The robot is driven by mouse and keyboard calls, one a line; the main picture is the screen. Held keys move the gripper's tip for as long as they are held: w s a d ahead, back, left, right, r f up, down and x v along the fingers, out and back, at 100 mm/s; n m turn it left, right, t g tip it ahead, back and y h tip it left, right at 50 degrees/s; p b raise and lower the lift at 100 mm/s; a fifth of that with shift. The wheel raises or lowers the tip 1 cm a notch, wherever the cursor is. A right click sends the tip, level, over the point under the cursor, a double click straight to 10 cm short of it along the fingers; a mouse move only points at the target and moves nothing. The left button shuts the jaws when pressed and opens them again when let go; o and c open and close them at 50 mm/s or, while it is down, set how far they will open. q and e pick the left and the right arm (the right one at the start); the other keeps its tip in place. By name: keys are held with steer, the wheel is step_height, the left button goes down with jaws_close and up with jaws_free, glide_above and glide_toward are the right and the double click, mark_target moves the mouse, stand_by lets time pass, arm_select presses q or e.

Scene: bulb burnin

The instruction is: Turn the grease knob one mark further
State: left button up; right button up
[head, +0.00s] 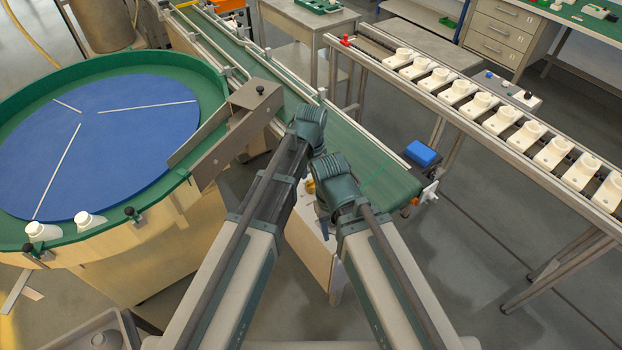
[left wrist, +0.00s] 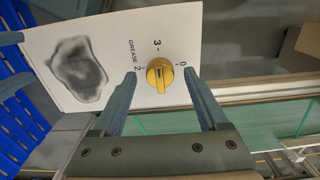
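The yellow grease knob (left wrist: 160,75) sits on a white panel (left wrist: 110,40) in the left wrist view, with the word GREASE and the marks 0, 2 and 3 around it. Its raised ridge runs roughly up and down in that picture, and I cannot tell surely which end is the pointer. My left gripper (left wrist: 161,76) is open, with one finger on each side of the knob and a visible gap to it. In the head view a bit of the yellow knob (head: 310,185) shows between my arms. My right gripper is hidden behind its arm.
A dark smudge (left wrist: 80,72) marks the panel. A green conveyor (head: 350,150) runs behind my arms, with a blue block (head: 421,153) beside it. A round feeder with a blue disc (head: 95,130) stands left. A rail of white holders (head: 480,103) stands right.

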mark_target(310, 181)
arm_select(q)
steer(key=shift+r, duration=0.1)
arm_select(e)
steer(key=shift+r, duration=0.15)
arm_select(q)
step_height(310, 181, up, 14)
steer(key=p, duration=1.3)
steer(key=shift+f+p, duration=0.2)
steer(key=shift+p, duration=0.2)
arm_select(e)
step_height(310, 181, up, 14)
steer(key=shift+f, duration=0.2)
arm_select(q)
steer(key=shift+a, duration=0.1)
steer(key=s+a+n, duration=0.5)
steer(key=a, duration=0.3)
steer(key=s+a+n, duration=0.6)
steer(key=a, duration=0.3)
steer(key=s+d+m+y, duration=0.1)
steer(key=s+d+m, duration=0.2)
steer(key=d, duration=0.8)
steer(key=shift+s+d+m, duration=0.15)
steer(key=shift+s+m, duration=0.25)
steer(key=shift+s, duration=0.85)
